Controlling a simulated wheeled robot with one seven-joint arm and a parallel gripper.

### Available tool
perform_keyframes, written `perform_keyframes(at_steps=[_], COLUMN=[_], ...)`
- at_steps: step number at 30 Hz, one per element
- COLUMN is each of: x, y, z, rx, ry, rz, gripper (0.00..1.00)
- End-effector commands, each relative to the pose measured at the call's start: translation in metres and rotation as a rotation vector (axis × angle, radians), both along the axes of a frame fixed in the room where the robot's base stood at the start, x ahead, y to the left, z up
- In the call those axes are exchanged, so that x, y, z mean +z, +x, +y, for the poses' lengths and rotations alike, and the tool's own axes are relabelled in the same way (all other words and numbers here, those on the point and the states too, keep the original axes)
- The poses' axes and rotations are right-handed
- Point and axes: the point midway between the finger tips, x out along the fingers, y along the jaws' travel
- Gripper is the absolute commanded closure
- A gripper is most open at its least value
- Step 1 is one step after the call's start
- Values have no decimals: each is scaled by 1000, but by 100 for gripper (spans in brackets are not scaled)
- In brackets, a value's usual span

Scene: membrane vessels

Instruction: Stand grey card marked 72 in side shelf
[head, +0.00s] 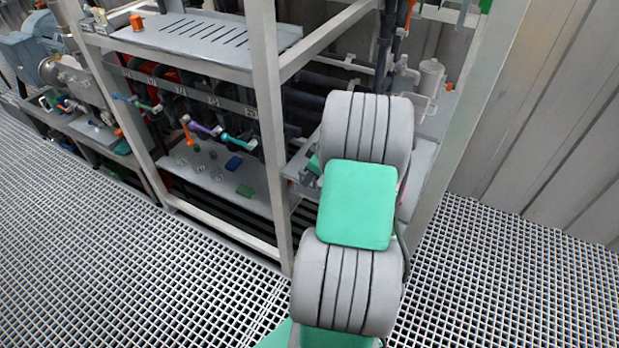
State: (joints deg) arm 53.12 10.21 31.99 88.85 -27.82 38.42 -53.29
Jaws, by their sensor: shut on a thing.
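My arm reaches up and away into the right part of the metal rack, and its grey and green links fill the middle right of the head view. My gripper is hidden behind these links, so its fingers and anything between them do not show. A grey shelf (297,168) inside the rack's right bay sticks out just left of my arm and is partly covered by it; I cannot tell whether it is the side shelf. No grey card marked 72 can be made out.
The rack's pale upright post (268,120) stands close left of my arm, and another post (478,100) stands to the right. A lower shelf (225,190) on the left holds small blue and green pieces. Coloured valve handles (198,127) jut out above it. Grating floor (130,270) is clear in front.

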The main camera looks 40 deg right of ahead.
Motion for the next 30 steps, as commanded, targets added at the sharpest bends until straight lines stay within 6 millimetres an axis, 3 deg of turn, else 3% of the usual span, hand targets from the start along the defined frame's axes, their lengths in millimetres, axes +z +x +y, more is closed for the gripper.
perform_keyframes(at_steps=[7, 8, 16, 25, 30], x=[-1, -1, -1, 2, 27], y=[0, -1, 0, -1, -11], z=[0, 0, 0, -1, -5], rx=[-1, -1, -1, -1, -3], ry=[1, 1, 1, -1, -4], rz=[1, 1, 1, 0, -2], gripper=[100, 80, 58, 57, 57])
